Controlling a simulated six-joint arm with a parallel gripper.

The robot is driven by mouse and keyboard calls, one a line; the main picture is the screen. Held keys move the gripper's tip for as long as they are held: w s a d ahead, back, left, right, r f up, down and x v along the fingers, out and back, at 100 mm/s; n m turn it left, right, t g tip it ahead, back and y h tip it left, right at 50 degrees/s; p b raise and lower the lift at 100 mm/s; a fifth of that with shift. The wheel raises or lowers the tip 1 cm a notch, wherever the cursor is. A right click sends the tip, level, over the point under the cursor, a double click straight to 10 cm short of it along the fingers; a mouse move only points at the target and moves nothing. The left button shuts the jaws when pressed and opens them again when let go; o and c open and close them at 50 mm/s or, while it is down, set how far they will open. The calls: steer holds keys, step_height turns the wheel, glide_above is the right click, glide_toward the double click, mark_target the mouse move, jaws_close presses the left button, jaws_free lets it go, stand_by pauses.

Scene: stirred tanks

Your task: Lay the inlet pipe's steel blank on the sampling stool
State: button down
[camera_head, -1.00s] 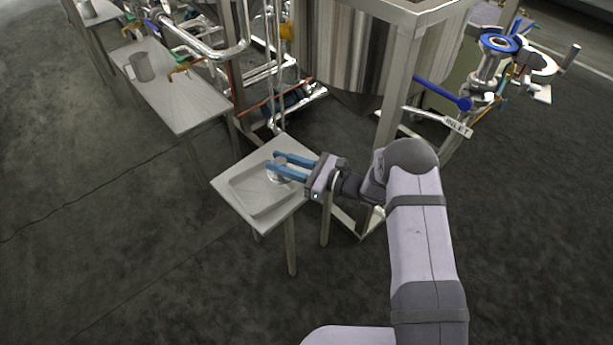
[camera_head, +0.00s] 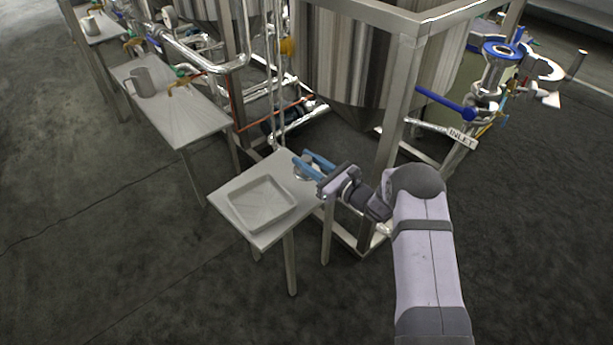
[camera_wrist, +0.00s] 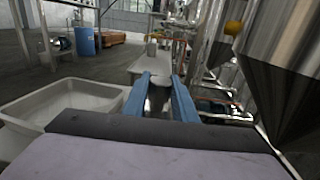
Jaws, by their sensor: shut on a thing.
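My gripper (camera_head: 301,156) is shut on the steel blank (camera_head: 303,174), a small round grey disc partly hidden by the blue fingers. It holds the disc over the back right part of the sampling stool (camera_head: 264,167), a small steel table, beside the tray there. I cannot tell whether the disc touches the top. In the wrist view my gripper (camera_wrist: 160,80) has its fingers reaching forward, with the grey disc (camera_wrist: 158,96) dim between them. The inlet pipe (camera_head: 490,80), with its blue-ringed top and INLET tag, stands at the right.
A shallow grey tray (camera_head: 262,226) fills the stool's front left part. A steel tank (camera_head: 345,60) and its frame leg (camera_head: 393,110) stand close behind and right of my gripper. A longer bench (camera_head: 180,110) with a grey jug (camera_head: 142,82) is further left.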

steer(key=shift+f+b, duration=0.5)
steer(key=shift+f, duration=1.95)
steer(key=shift+f, duration=0.2)
steer(key=c, duration=1.4)
jaws_free()
steer(key=shift+c, duration=0.2)
steer(key=shift+r, duration=0.2)
steer(key=p+v, duration=0.1)
steer(key=v, duration=1.1)
steer(key=shift+p, duration=0.3)
